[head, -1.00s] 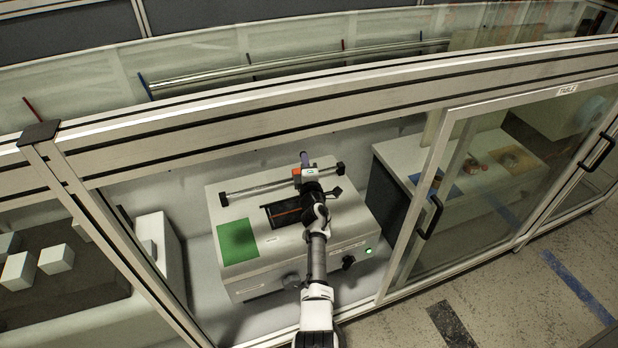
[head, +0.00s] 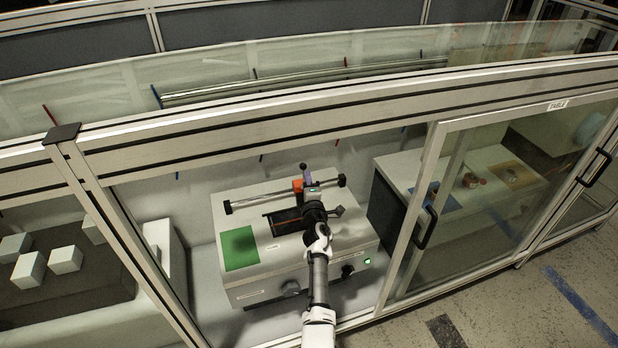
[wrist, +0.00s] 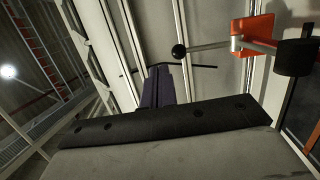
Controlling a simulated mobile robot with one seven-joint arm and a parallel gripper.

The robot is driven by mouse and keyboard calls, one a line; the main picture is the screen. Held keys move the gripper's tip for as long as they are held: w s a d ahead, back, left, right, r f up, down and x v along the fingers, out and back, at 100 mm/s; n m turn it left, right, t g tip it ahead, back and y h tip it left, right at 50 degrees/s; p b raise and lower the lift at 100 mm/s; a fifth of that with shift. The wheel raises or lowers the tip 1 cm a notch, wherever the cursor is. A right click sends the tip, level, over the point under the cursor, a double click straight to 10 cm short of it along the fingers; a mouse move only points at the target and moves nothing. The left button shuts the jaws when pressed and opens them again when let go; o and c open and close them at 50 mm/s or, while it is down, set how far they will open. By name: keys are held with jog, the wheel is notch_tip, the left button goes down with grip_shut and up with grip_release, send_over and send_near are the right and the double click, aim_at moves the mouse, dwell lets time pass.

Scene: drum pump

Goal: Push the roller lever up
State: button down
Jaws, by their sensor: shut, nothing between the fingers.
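The roller lever shows in the wrist view as a thin metal rod with a black ball end (wrist: 178,51) and an orange bracket (wrist: 252,34). In the head view the orange bracket (head: 297,186) sits at the silver roller bar on top of the pale machine (head: 330,256). My gripper (head: 307,172) reaches over the machine beside the orange bracket, on its right. Its dark purple fingers (wrist: 160,85) are shut and empty in the wrist view, a little left of and below the ball. I cannot tell whether they touch the lever.
A metal frame rail (head: 270,130) crosses in front of the machine. A glass door with a black handle (head: 425,228) is to the right. A green patch (head: 239,248) lies on the machine's left side. White blocks (head: 66,260) stand at far left.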

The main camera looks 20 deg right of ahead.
jog(key=s+a+r+p, duration=0.1)
jog(key=s+p, duration=0.3)
jog(key=s, duration=0.4)
jog(key=shift+s+a+r, duration=0.25)
jog(key=shift+s+r, duration=0.05)
jog(key=shift+s, duration=0.05)
